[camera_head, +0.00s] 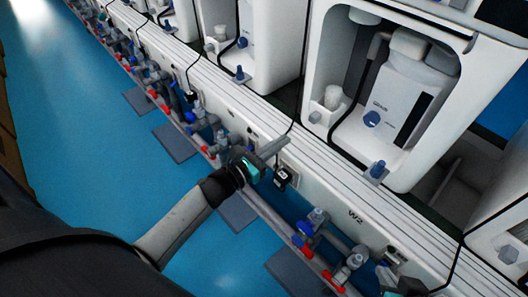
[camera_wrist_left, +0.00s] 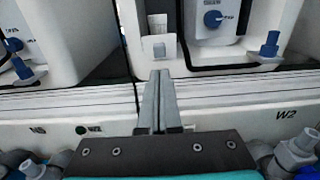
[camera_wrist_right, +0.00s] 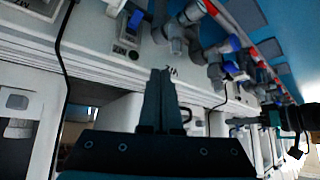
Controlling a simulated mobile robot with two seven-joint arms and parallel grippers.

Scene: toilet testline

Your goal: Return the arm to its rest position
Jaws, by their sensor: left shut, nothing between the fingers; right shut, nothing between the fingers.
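My left arm reaches from the lower left in the head view, and its left gripper (camera_head: 272,147) is shut and empty in front of the white line's side panel, beside a black plug (camera_head: 283,178). In the left wrist view its fingers (camera_wrist_left: 160,78) are pressed together and point at the ledge. My right gripper (camera_wrist_right: 160,80) is shut and empty in the right wrist view, close to the panel. In the head view only a small part of the right gripper shows at the bottom right edge, its fingers not clear.
White test stations (camera_head: 385,95) stand along the line behind a ribbed ledge (camera_head: 345,165). Valves with blue and red handles (camera_head: 315,222) run along the front panel. A black cable hangs near my left gripper. The blue floor (camera_head: 85,150) at left is clear.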

